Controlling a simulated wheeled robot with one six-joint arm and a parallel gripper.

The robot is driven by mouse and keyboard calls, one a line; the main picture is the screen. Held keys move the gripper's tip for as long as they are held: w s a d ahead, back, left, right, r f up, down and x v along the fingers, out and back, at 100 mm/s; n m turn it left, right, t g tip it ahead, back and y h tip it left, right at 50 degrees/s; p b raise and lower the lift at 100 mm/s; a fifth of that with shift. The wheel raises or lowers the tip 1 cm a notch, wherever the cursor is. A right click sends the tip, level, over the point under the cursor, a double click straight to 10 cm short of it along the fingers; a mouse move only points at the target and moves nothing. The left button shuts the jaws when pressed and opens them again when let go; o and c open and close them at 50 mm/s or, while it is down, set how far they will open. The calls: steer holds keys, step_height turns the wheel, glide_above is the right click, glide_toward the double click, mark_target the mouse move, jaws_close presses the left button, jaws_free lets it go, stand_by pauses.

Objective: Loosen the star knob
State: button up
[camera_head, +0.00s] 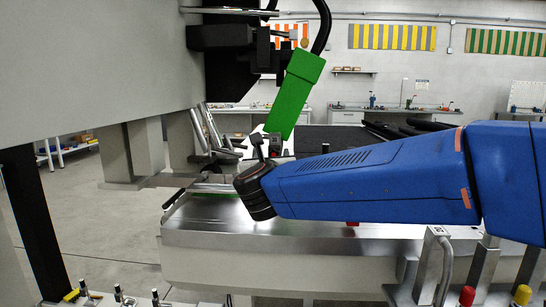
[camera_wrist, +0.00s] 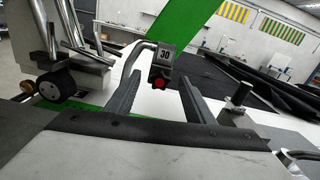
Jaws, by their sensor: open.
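No star-shaped knob can be made out for certain. A small dark block marked 30 with a red button (camera_wrist: 161,66) shows beyond and between the fingertips, at a bent rod's end. In the head view, my blue arm reaches in from the right. My gripper (camera_head: 262,147) is small and partly hidden there, just below the green torch body.
The green torch body (camera_head: 295,92) hangs tilted close above my gripper. A metal rail bed (camera_head: 230,233) runs below my arm. The grey gantry beam (camera_head: 90,65) fills the upper left. Open floor lies at left.

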steer(key=shift+w, duration=0.2)
steer(key=c, duration=1)
steer(key=shift+n, duration=0.8)
steer(key=shift+c, duration=0.2)
steer(key=o, duration=1)
steer(key=shift+o, duration=0.2)
steer(key=shift+s, duration=0.15)
